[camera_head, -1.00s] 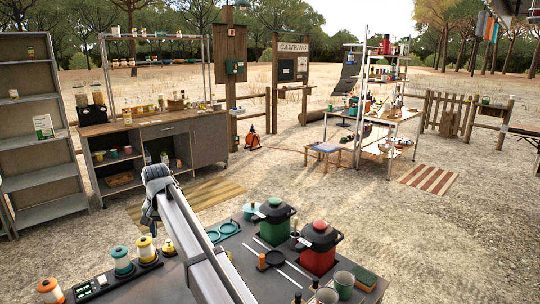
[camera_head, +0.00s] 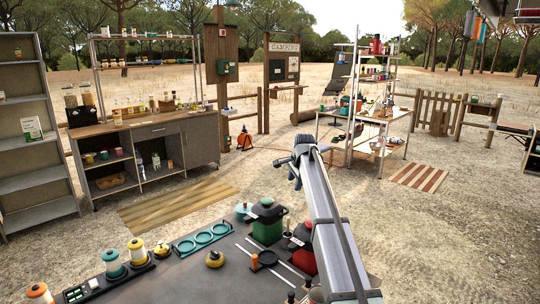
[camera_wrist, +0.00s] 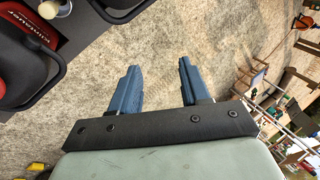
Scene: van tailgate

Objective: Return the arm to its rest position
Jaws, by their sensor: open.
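My arm reaches up from the bottom of the head view, right of centre, over the tailgate table. Its far end is raised, and the fingers are hard to make out there. In the wrist view my gripper (camera_wrist: 157,72) shows two blue fingers spread apart with nothing between them. Sandy ground lies below and beyond the fingers. In the head view a green pot (camera_head: 267,226) stands left of my arm. A red pot (camera_head: 304,260) stands close beside the arm, which partly hides it.
Several canisters (camera_head: 113,263), a tray with teal rings (camera_head: 204,239) and a small yellow-and-black item (camera_head: 214,259) are on the table (camera_head: 190,284). Pot handles show at the wrist view's upper left. A wooden cabinet (camera_head: 185,147) and metal shelf (camera_head: 38,172) stand behind.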

